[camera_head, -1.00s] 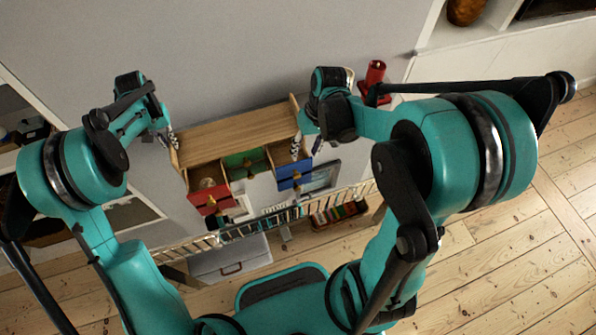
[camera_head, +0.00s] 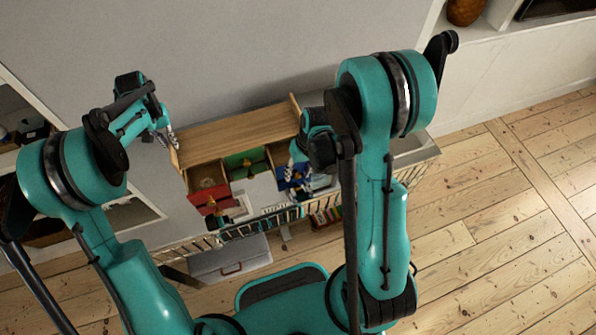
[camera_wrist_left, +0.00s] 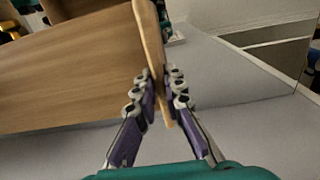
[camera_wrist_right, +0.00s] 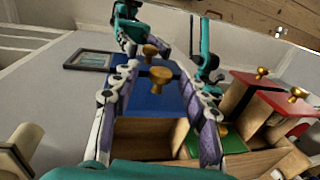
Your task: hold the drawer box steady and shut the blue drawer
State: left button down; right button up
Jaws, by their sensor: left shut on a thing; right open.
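The wooden drawer box (camera_head: 235,132) stands against the wall. My left gripper (camera_head: 170,138) is shut on the thin upright panel at its left end; the left wrist view shows this panel (camera_wrist_left: 152,45) between the fingers. The blue drawer (camera_head: 284,178) stands pulled out at the box's right end, partly hidden by my right gripper (camera_head: 298,160). In the right wrist view, the blue front (camera_wrist_right: 150,104) and a gold knob (camera_wrist_right: 161,77) lie between the open fingers, with the wooden inside showing behind. I cannot tell whether the fingers touch the front.
A red drawer (camera_head: 209,199) stands out at the left and a green drawer (camera_head: 246,163) is in the middle. A slatted rail (camera_head: 235,232) runs in front of the box. A dark-framed panel (camera_wrist_right: 88,60) lies near the blue drawer. Floor at right is clear.

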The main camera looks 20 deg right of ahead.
grip_shut()
send_over(285, 156)
jog(key=d, duration=0.1)
jog(key=shift+w, duration=0.1)
grip_release()
